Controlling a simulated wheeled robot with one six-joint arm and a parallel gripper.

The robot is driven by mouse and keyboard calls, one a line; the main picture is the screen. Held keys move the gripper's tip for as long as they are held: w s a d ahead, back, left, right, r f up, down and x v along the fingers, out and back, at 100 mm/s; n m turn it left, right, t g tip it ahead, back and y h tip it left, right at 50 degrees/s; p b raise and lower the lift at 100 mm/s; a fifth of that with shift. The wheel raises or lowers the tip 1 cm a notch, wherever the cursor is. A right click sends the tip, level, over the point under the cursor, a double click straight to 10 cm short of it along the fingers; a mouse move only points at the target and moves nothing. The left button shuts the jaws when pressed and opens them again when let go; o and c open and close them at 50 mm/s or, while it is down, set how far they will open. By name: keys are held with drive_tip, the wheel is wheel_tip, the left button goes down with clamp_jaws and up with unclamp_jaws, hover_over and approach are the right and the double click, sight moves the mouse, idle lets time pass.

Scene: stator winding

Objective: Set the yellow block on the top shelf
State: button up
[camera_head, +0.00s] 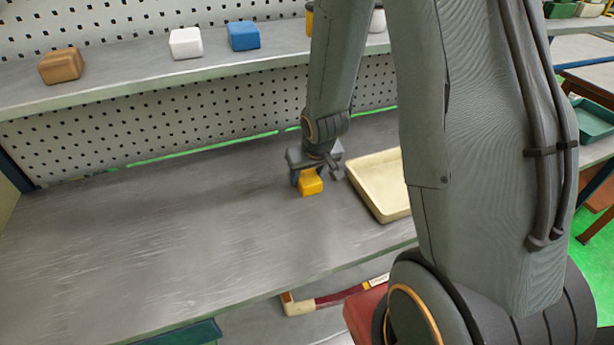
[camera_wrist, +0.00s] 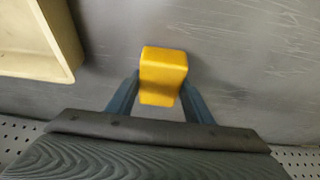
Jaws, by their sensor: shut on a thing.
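The yellow block (camera_head: 311,186) is at the workbench surface, left of the cream tray. It also shows in the wrist view (camera_wrist: 163,75), between the two blue fingers. My gripper (camera_head: 309,178) is shut on it from above, with a finger on each side. Whether the block touches the bench or is slightly above it I cannot tell. The top shelf (camera_head: 130,83) runs along the pegboard above the bench. It holds a brown block (camera_head: 61,66), a white block (camera_head: 186,43) and a blue block (camera_head: 243,36).
A cream tray (camera_head: 364,194) stands just right of my gripper, and its corner shows in the wrist view (camera_wrist: 72,66). My arm hides part of the shelf's right side, where a dark yellow item (camera_head: 309,20) partly shows. The bench's left side is clear.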

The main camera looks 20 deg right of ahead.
drive_tip(key=shift+f, duration=0.15)
drive_tip(key=o, duration=1.2)
